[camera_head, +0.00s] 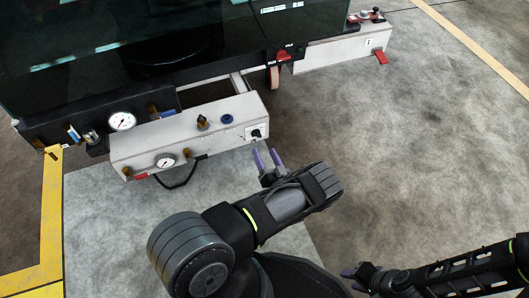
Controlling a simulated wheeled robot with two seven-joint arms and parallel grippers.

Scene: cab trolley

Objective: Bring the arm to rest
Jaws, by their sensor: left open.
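My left gripper (266,158) has two purple fingers spread apart with nothing between them. It is just in front of the lower right corner of a grey control box (190,134), apart from it as far as I can tell. My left arm reaches up to it from the bottom middle. My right gripper (352,278) is low in the picture, at the end of my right arm, which comes in from the right edge. Its fingers are small and partly hidden, and I see nothing held in it.
The control box has a gauge (165,161), knobs and a black cable loop (184,180) below. Behind it is the trolley with a dark glass panel (200,50). A grey rail (335,52) runs to the right. The floor (420,150) at the right is clear.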

